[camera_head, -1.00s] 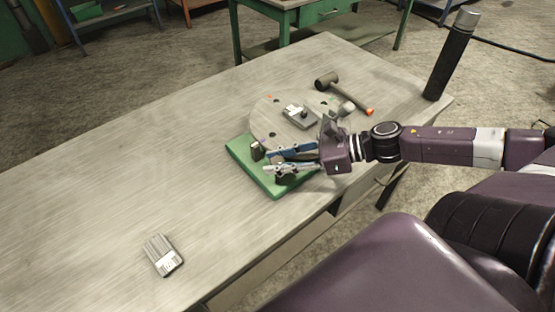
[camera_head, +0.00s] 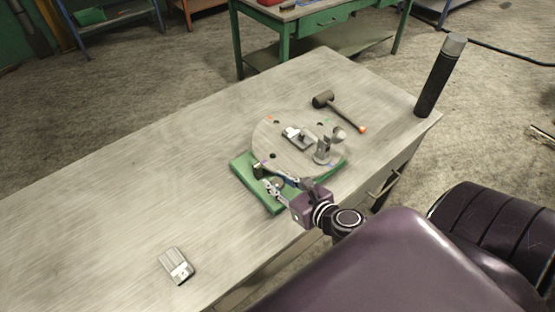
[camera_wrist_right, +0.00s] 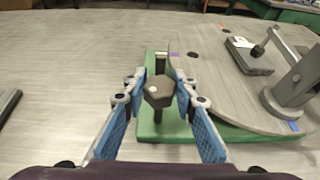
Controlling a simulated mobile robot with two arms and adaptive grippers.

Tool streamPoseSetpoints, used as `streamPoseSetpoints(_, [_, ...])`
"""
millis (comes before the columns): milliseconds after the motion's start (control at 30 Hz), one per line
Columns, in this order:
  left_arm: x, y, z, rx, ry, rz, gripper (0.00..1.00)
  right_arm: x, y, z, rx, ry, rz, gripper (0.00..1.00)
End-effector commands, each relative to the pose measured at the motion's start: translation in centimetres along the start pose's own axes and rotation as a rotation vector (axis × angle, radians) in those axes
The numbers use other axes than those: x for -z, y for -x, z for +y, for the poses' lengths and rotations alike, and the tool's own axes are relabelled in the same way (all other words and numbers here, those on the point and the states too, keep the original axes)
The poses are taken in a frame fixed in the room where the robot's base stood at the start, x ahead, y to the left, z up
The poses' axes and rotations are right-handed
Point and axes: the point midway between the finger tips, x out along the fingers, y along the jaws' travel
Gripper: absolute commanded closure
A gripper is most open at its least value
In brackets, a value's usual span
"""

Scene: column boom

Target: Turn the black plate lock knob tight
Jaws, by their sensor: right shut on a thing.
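The black plate lock knob (camera_wrist_right: 158,92) is a dark, faceted head with a pale dot on top, on a post above the green base (camera_wrist_right: 150,128). It sits between the blue-padded fingers of my right gripper (camera_wrist_right: 159,84), which is shut on it. In the head view my right gripper (camera_head: 271,184) is at the near left corner of the green base (camera_head: 241,168), and its fingers partly hide the knob. The round grey plate (camera_head: 262,141) lies on the base beside the knob. My left gripper is not in view.
On the plate are a small grey block (camera_head: 297,137) and an upright metal clamp (camera_head: 323,151). A mallet (camera_head: 345,113) lies behind it. A black cylinder (camera_head: 440,78) stands at the table's right end. A grey block (camera_head: 177,265) lies front left. The table's left is clear.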

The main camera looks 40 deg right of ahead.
Motion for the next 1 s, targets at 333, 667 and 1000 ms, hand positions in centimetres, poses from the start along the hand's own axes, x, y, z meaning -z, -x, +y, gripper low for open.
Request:
streamPoseSetpoints(333, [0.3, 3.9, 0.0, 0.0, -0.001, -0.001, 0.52, -0.2, 0.1, 0.3, 0.304, -0.135, 0.005, 0.98])
streamPoseSetpoints(667, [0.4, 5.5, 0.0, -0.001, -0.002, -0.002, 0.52, 0.0, 0.0, 0.3, 0.549, -0.234, 0.006, 0.98])
streamPoseSetpoints(1000, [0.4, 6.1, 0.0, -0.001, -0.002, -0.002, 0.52, 0.2, 0.0, 0.2, 0.689, -0.289, 0.006, 0.98])
